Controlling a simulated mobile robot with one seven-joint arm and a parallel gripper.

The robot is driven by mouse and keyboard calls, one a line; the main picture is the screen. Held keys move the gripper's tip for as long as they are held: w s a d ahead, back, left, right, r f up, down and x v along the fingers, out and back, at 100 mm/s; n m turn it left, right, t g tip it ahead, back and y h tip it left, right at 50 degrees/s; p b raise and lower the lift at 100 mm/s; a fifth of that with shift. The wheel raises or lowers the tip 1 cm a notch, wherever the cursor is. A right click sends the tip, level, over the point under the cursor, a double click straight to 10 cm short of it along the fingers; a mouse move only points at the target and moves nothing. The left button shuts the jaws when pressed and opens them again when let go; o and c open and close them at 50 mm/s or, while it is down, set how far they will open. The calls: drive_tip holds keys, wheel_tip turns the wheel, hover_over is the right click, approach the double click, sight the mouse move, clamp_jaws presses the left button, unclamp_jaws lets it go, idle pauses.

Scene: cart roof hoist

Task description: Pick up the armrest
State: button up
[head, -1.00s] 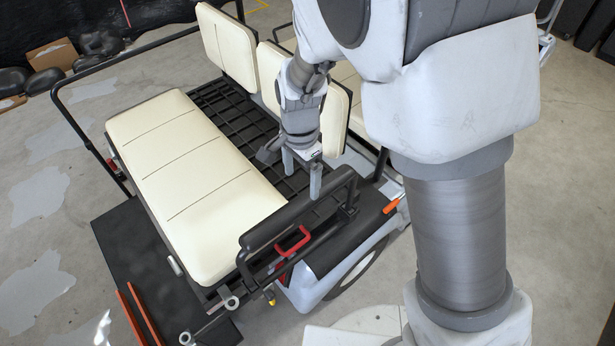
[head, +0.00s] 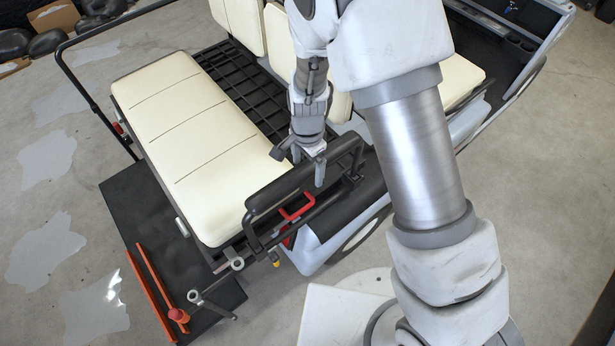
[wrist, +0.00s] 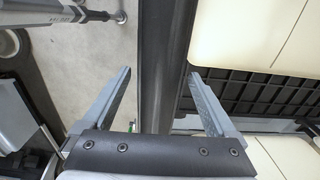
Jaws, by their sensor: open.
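The armrest is a long black padded bar (head: 284,187) on a dark metal frame at the near right end of the cream bench seat. My gripper (head: 308,165) is open and empty above the far half of the armrest, pointing down. In the wrist view the armrest (wrist: 166,50) runs as a dark bar between the two spread fingers (wrist: 160,77). The fingers stand apart from its sides there, with the left finger over the floor side and the right finger towards the seat. The head view does not clearly show how far the fingertips are above the bar.
The cream seat cushion (head: 178,140) lies left of the armrest. A red handle (head: 297,209) sits on the frame below it. A black grid deck (head: 243,100) and cream backrests (head: 239,22) lie beyond. A dark rear platform (head: 150,225) extends at the left, with open floor beyond.

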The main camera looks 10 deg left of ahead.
clamp_jaws()
idle(0.4)
drive_tip(key=shift+r, duration=0.1)
